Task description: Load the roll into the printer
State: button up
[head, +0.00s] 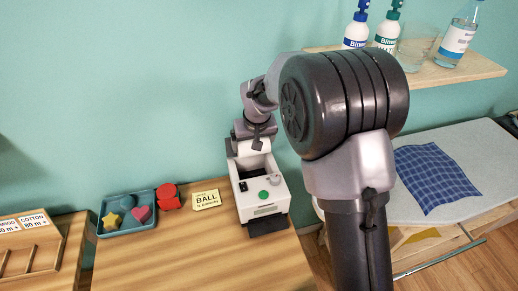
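A white printer (265,210) with a round green button stands at the right end of the wooden table. Its top is open at the back, and a small grey part and a black part show on it. My gripper (257,147) is over the back of the printer, small and partly turned away. A white surface shows just below and beside it; I cannot tell whether this is the printer's lid or a roll. I cannot make out the roll for certain, nor whether the fingers hold anything.
A blue-grey tray (108,230) with star and heart shapes, a red object (168,197) and a yellow BALL card (206,200) lie left of the printer. A shelf (460,75) with bottles and a blue checked cloth (436,178) are at right. The table front is clear.

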jog(key=shift+s+a+f+b, duration=0.1)
jog(key=shift+f+b, duration=0.35)
jog(key=shift+f, duration=0.2)
notch_tip(320, 180, down, 5)
jog(key=b, duration=0.3)
jog(key=o, duration=1.3)
jog(key=shift+o, duration=0.2)
jog(key=p+v, duration=0.5)
jog(key=v, duration=1.2)
jog(key=shift+r, duration=0.25)
